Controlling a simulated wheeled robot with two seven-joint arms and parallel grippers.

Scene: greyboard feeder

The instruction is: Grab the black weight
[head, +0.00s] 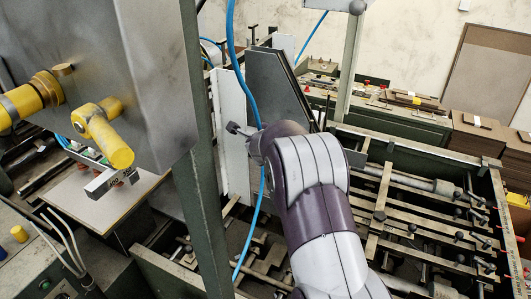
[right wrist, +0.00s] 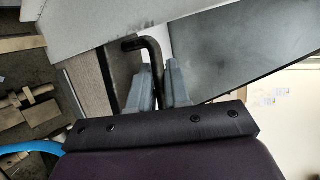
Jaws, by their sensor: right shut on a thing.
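My right gripper (head: 240,131) reaches the upright light panel in the head view, and its fingers look small there. In the right wrist view my right gripper (right wrist: 160,80) has its two grey fingers close together around a black bent rod (right wrist: 152,52). The rod looks like the handle of the black weight. It rises between the fingers and bends left at its top. Any heavier body of the weight is hidden or cannot be told apart. My left gripper is not in view.
A dark slanted plate (head: 275,85) stands just behind my right gripper. A blue hose (head: 243,85) hangs close by it. A green post (head: 197,150) and a grey housing with yellow handles (head: 103,135) stand to the left. Metal rails (head: 410,205) fill the machine bed at right.

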